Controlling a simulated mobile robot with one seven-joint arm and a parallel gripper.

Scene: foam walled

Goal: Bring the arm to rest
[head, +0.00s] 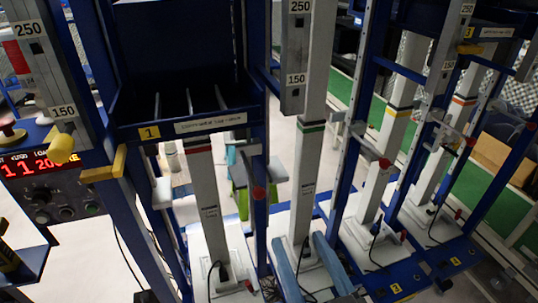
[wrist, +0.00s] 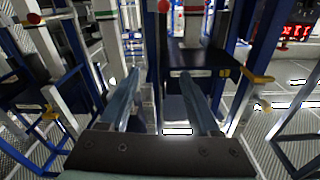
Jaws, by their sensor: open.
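My gripper (wrist: 159,74) shows in the wrist view as two long blue-grey fingers reaching forward from a dark plate. The fingers are well apart, with nothing held between them. In the head view, two blue-grey bars at the bottom middle look like the same fingers of my gripper (head: 298,240), on either side of the foot of a white post with a green band (head: 305,170). Whether they touch the post cannot be told. The rest of my arm is out of view.
Blue frames with white posts (head: 208,190) stand close around. A blue shelf bin (head: 185,105) is at upper left. A control box with a red display (head: 45,180) is at far left. Grey scale bars (head: 295,60) hang above. Pale floor (head: 85,245) is open at lower left.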

